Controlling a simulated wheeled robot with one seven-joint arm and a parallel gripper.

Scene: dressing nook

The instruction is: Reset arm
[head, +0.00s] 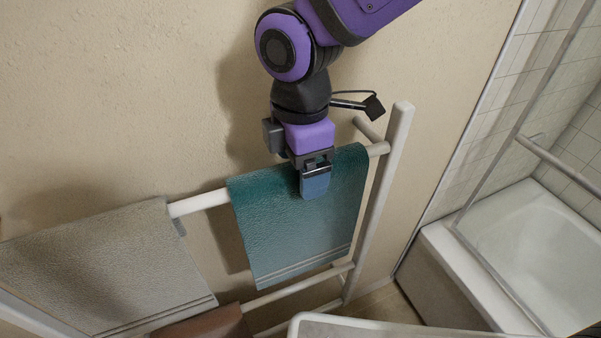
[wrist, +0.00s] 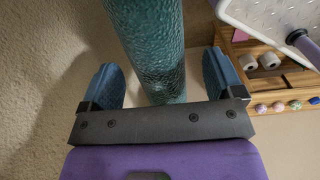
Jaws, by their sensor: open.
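My arm is purple and black and reaches down from the top of the head view. My gripper (head: 316,184) points down at the top of a teal towel (head: 290,230), which hangs over the top rail of a white towel rack (head: 200,202). In the wrist view my gripper (wrist: 163,80) has its two blue fingers wide apart. The teal towel (wrist: 150,40) runs between them, with a visible gap to each finger. In the head view the near finger lies in front of the towel and the other one is hidden.
A beige-grey towel (head: 100,260) hangs to the left on the same rack, and a brown cloth (head: 205,325) hangs lower. A wall stands close behind the rack. A bathtub (head: 530,240) is at the right. The wrist view shows a wooden shelf (wrist: 262,82) with rolls and knobs.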

